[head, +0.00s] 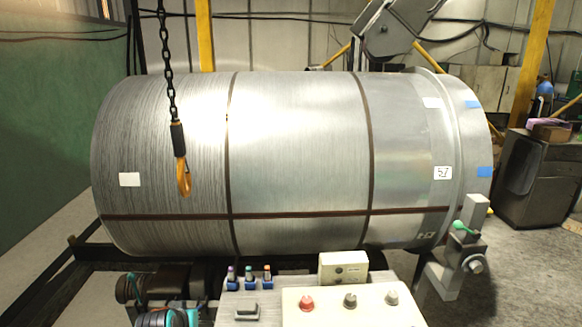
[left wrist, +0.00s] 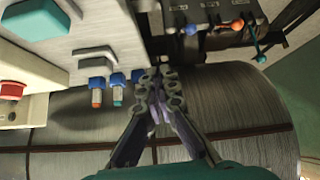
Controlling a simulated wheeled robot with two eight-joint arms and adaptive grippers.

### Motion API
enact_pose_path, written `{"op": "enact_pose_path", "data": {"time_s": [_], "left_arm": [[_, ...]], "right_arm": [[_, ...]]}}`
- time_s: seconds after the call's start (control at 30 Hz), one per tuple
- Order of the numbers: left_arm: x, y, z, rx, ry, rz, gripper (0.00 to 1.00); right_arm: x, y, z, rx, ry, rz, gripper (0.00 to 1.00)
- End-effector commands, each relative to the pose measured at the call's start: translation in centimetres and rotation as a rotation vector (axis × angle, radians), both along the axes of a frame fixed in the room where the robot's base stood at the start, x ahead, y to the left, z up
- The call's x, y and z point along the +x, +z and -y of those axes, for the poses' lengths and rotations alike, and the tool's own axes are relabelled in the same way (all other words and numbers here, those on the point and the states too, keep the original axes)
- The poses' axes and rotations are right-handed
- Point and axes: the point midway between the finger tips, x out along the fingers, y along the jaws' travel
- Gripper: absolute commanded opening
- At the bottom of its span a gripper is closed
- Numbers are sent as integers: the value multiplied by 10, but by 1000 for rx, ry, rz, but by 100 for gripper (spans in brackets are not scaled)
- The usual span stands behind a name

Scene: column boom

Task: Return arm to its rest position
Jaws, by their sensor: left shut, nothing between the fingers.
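My left gripper (left wrist: 162,82) shows in the left wrist view, its two grey linked fingers brought together with nothing between them. Its tips appear beside the row of small blue holders (left wrist: 97,84) on the control panel; whether they touch cannot be told. The large metal drum lies behind the fingers. In the head view a teal and dark part at the bottom left edge looks like my left arm, but the fingers cannot be made out there. My right gripper is in neither view.
The control panel (head: 330,308) with knobs, a red button (head: 305,303) and blue holders (head: 248,280) stands at the front. The big banded drum (head: 300,140) fills the middle. An orange hook (head: 184,180) hangs on a chain before it. A green-handled lever (head: 464,228) stands right.

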Motion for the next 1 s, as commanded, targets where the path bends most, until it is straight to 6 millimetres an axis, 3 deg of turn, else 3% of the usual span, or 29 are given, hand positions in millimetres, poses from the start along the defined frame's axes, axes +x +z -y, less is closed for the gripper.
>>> {"op": "enact_pose_path", "data": {"time_s": [0.2, 0.4, 0.5, 0.7, 1.0], "left_arm": [[-79, 33, 48, 13, -59, -52, 0], [-150, 39, 76, 31, -104, -95, 0], [-177, 36, 83, 36, -120, -112, 0], [-202, 31, 89, 46, -134, -128, 0], [-204, 30, 89, 46, -135, -130, 0]], "right_arm": [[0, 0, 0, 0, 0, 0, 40], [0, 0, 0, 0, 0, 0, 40], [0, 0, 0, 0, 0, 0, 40], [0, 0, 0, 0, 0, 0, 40], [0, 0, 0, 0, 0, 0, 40]]}}
